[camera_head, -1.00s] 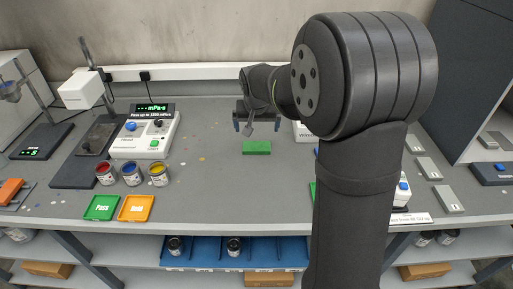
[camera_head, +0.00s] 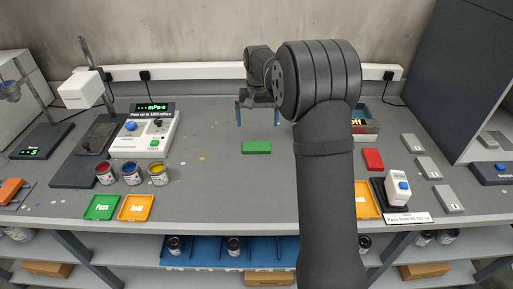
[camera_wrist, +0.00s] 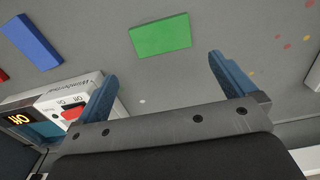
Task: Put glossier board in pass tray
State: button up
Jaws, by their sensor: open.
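The green board (camera_head: 257,147) lies flat on the bench; it also shows in the wrist view (camera_wrist: 160,36). A red board (camera_head: 373,159) lies further right. A blue board (camera_wrist: 33,42) shows in the wrist view and is hidden behind my arm in the head view. Which board is glossier I cannot tell. My gripper (camera_head: 257,115) is open and empty, above the bench behind the green board. A green tray (camera_head: 101,207) marked Pass stands at the front left. An orange tray (camera_head: 367,200) shows beside my arm at the front right.
An orange tray (camera_head: 137,207) adjoins the left Pass tray, with several paint cans (camera_head: 131,173) behind. A white meter (camera_head: 398,188) stands right, its sign (camera_head: 408,218) reading pass from 60 GU up. A lit device (camera_head: 356,122) stands behind my arm.

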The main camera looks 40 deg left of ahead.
send_over(256, 145)
jog(key=f, duration=0.5)
jog(key=shift+w, duration=0.25)
jog(key=shift+s+d+f, duration=0.1)
jog(key=shift+s+f, duration=0.05)
jog(key=shift+f, duration=1.15)
jog(key=shift+s+f, duration=0.1)
jog(key=shift+f, duration=1.2)
jog(key=c, duration=0.8)
jog(key=shift+r, duration=0.1)
